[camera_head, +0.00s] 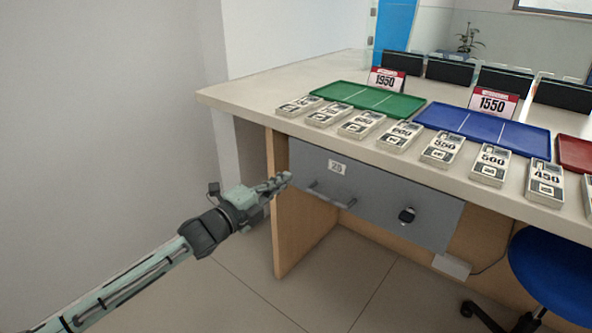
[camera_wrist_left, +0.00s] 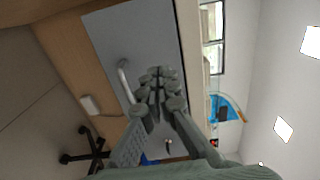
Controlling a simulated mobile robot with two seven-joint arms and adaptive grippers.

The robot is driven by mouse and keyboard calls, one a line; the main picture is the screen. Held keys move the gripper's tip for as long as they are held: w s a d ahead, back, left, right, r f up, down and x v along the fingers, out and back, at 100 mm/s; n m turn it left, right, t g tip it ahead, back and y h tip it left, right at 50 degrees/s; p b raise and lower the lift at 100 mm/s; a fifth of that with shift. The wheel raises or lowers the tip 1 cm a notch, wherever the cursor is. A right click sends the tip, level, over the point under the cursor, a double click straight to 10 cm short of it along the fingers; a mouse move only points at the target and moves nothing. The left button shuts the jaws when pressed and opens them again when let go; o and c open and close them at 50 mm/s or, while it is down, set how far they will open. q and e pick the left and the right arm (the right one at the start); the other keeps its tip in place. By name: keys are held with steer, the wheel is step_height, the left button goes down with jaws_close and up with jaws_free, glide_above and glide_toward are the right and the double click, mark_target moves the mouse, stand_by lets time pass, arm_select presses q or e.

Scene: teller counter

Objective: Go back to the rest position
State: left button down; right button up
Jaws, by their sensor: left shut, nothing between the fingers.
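My left gripper (camera_head: 279,181) is shut and empty, in front of the left end of the grey drawer (camera_head: 392,212) under the counter. The drawer looks closed and has a bar handle (camera_head: 332,196), a "20" label and a black lock. In the left wrist view the shut fingers (camera_wrist_left: 156,80) point towards the drawer front (camera_wrist_left: 110,45), beside its handle (camera_wrist_left: 125,82). I cannot tell whether they touch anything. My right gripper is in neither view.
The counter (camera_head: 262,97) holds a green tray (camera_head: 345,92), a blue tray (camera_head: 440,112), a red tray (camera_head: 575,150) and a row of several numbered stacks along the front edge. A blue chair (camera_head: 555,270) stands at lower right. The floor in front is clear.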

arm_select(q)
steer(key=s+a+f+n+g+y+p, duration=0.2)
steer(key=s+a+f+n+y, duration=0.35)
steer(key=s+f+n, duration=0.3)
steer(key=s+a+f+n+g+y+p, duration=0.1)
steer(key=s+a+f+n+g+y, duration=0.25)
steer(key=s+a+f+n, duration=0.45)
steer(key=s+a+f+n+g+y, duration=0.1)
steer(key=s+a+f+n+g, duration=0.1)
steer(key=s, duration=0.5)
steer(key=s+a+f+n+g+y+p, duration=0.1)
steer(key=s+a+f+n+g, duration=0.1)
steer(key=s+f, duration=0.2)
steer(key=s+a+f+n+g+y, duration=0.1)
steer(key=s+a+f+n+g, duration=0.1)
steer(key=s, duration=0.8)
steer(key=shift+s+a+f+n, duration=0.4)
steer(key=shift+a+f+n, duration=0.15)
steer(key=shift+f, duration=0.4)
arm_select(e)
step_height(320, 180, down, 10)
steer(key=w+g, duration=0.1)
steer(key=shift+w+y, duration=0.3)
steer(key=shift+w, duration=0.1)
arm_select(q)
steer(key=c, duration=2.2)
jaws_free()
